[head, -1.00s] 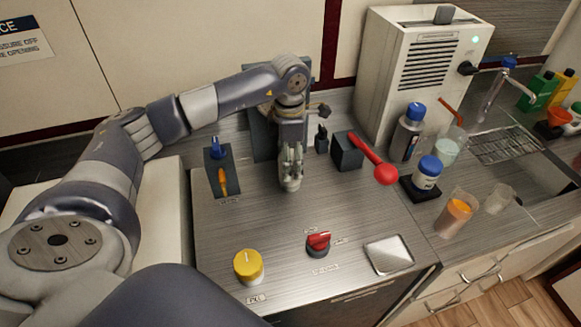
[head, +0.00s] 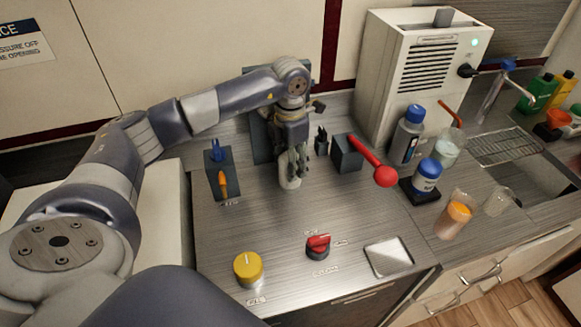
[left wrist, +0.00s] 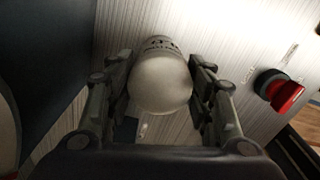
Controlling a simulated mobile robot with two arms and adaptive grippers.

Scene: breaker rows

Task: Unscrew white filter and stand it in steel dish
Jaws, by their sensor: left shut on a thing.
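The white filter (head: 289,183) hangs upright below a dark mount at the back of the steel counter, with its rounded white end showing. My left gripper (head: 292,170) is shut on it. In the left wrist view, the filter (left wrist: 161,82) sits between both fingers of the gripper (left wrist: 160,88), with dark print on its far part. The gripper hides much of the filter's upper part in the head view, and I cannot tell how far it is threaded. The steel dish (head: 388,258) is a shallow, empty square at the counter's front right. My right gripper is not in view.
A yellow knob (head: 248,268) and a red knob (head: 318,246) stand near the front. A red-balled lever (head: 385,176) juts out right of the gripper. A blue-capped jar (head: 427,175) and cups stand farther right. The middle of the counter is clear.

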